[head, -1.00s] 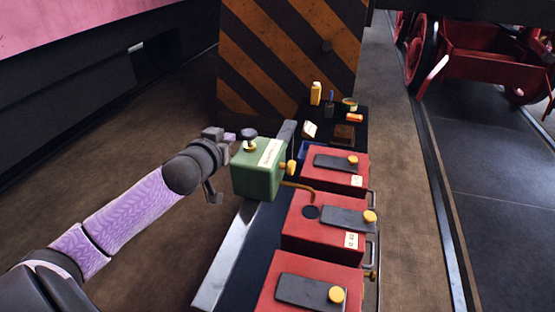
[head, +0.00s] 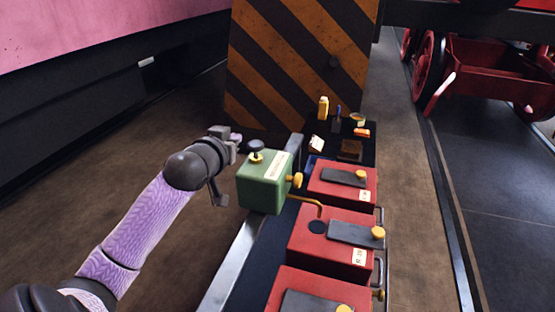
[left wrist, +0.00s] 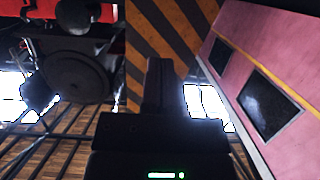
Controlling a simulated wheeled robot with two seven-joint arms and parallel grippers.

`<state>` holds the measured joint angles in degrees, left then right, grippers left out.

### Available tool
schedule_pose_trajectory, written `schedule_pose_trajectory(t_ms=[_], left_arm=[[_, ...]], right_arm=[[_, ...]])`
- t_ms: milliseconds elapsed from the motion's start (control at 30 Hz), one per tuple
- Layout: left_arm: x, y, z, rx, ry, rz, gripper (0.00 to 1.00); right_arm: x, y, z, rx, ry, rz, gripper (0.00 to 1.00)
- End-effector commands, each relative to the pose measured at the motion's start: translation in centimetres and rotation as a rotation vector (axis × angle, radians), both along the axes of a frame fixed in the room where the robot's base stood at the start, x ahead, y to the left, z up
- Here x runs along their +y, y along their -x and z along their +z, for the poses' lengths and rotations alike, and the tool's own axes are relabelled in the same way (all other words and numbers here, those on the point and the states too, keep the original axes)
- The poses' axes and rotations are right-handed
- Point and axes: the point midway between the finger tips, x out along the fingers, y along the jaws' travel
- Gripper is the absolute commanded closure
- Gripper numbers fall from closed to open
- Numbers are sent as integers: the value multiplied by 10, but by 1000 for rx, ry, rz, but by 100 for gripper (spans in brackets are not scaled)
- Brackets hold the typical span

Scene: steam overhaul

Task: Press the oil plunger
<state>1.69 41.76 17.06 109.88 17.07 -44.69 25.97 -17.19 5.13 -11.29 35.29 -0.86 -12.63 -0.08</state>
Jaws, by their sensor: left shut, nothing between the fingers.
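The oil plunger is a black knob (head: 256,146) on a yellow stem, standing upright on top of a green box (head: 263,186) with a pale label. My left gripper (head: 236,138) is just left of the knob and slightly higher in the head view. It is shut and empty, and does not appear to touch the knob. In the left wrist view my dark fingers (left wrist: 160,85) stand together in the middle. A large dark round shape (left wrist: 75,75) lies left of them; I cannot tell whether it is the knob. My right gripper is not in view.
Red boxes (head: 330,235) with dark lids and yellow knobs stand right of the green box; a bent yellow pipe (head: 308,201) reaches one. Small items sit on a black tray (head: 330,132) behind. A striped board (head: 300,60) stands at the back. The floor on the left is clear.

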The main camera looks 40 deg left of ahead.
Motion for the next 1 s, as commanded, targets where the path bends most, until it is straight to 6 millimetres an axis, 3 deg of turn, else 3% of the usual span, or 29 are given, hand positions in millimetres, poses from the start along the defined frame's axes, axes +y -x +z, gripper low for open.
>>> schedule_pose_trajectory(t_ms=[67, 467, 933, 1000], left_arm=[[-2, 1, 1, 0, 3, -13, 100], [-1, -3, 4, 6, -2, -21, 100], [27, -91, -20, 4, -1, -19, 100], [27, -92, -33, 8, -4, -21, 100]], right_arm=[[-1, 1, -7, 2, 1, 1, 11], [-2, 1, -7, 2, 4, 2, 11], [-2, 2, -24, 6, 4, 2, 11], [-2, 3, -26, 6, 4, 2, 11]])
